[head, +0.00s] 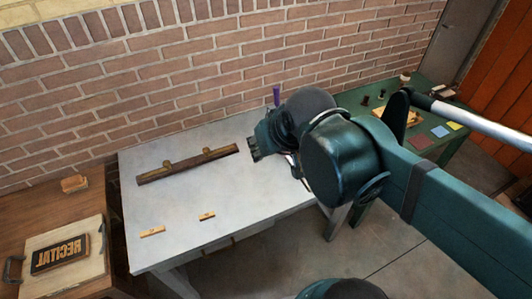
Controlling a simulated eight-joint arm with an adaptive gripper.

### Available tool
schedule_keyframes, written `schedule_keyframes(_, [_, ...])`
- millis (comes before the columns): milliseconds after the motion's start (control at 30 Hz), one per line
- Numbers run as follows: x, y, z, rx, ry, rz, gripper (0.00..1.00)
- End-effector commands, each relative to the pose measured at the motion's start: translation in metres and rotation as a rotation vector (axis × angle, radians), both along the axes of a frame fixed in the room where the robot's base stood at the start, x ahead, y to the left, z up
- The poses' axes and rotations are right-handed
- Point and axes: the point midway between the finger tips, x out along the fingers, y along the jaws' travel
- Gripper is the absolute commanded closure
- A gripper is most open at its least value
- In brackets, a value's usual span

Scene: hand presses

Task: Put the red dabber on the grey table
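The grey table (180,225) stands in the middle, against the brick wall. My gripper (252,148) is over its right part, with the fingertips pointing left. The fingers are small and dark, and I cannot tell whether they are open or shut or hold anything. I cannot make out a red dabber; my arm hides part of the right side. A purple upright thing (277,95) shows just behind my gripper, its lower part hidden.
A long dark bar (188,164) with two knobs and two small wooden pieces (152,231) (207,216) lie on the grey table. A wooden table with a "RECITAL" block (60,255) is left. A green table (436,95) with coloured squares and small items is right.

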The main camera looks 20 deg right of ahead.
Motion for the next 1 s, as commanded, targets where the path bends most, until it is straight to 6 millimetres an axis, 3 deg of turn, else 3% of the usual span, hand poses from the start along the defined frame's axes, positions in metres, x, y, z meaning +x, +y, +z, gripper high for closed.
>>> schedule_keyframes(233, [-0.016,0.008,-0.008,-0.012,-0.015,0.046,0.66])
schedule_keyframes(1000, [-0.016,0.009,-0.009,-0.012,-0.016,0.049,0.66])
